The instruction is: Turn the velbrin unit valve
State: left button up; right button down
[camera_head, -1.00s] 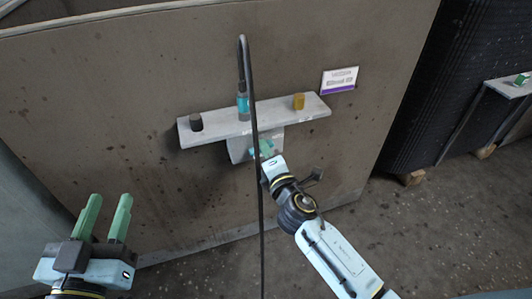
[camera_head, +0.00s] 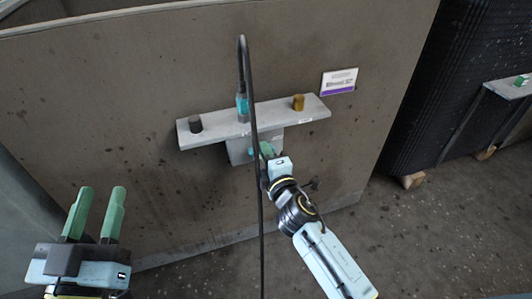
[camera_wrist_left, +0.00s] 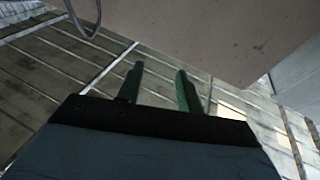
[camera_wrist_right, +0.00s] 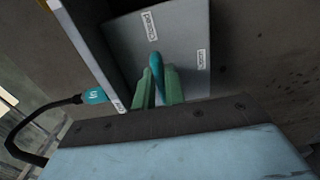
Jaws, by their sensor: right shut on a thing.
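The velbrin unit is a grey plate (camera_head: 238,150) under a shelf on the brown panel. In the right wrist view its plate (camera_wrist_right: 180,28) carries two small labels, seemingly a closed label (camera_wrist_right: 149,26) and an open label (camera_wrist_right: 201,59). The teal valve handle (camera_wrist_right: 155,66) lies between the green fingers of my right gripper (camera_wrist_right: 159,80), which is shut on it. In the head view my right gripper (camera_head: 262,150) hides the handle. My left gripper (camera_head: 95,213) is open and empty at the lower left, its fingers apart; it also shows in the left wrist view (camera_wrist_left: 157,83).
The shelf (camera_head: 275,118) holds a black knob (camera_head: 195,123), a teal connector (camera_head: 242,105) and a brass knob (camera_head: 298,102). A black hose (camera_head: 258,200) hangs down in front of the unit. A sign (camera_head: 339,81) is at upper right.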

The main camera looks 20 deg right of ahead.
jog(key=c, duration=1.5)
grip_release()
jog(key=shift+o, duration=0.2)
jog(key=shift+s, duration=0.1)
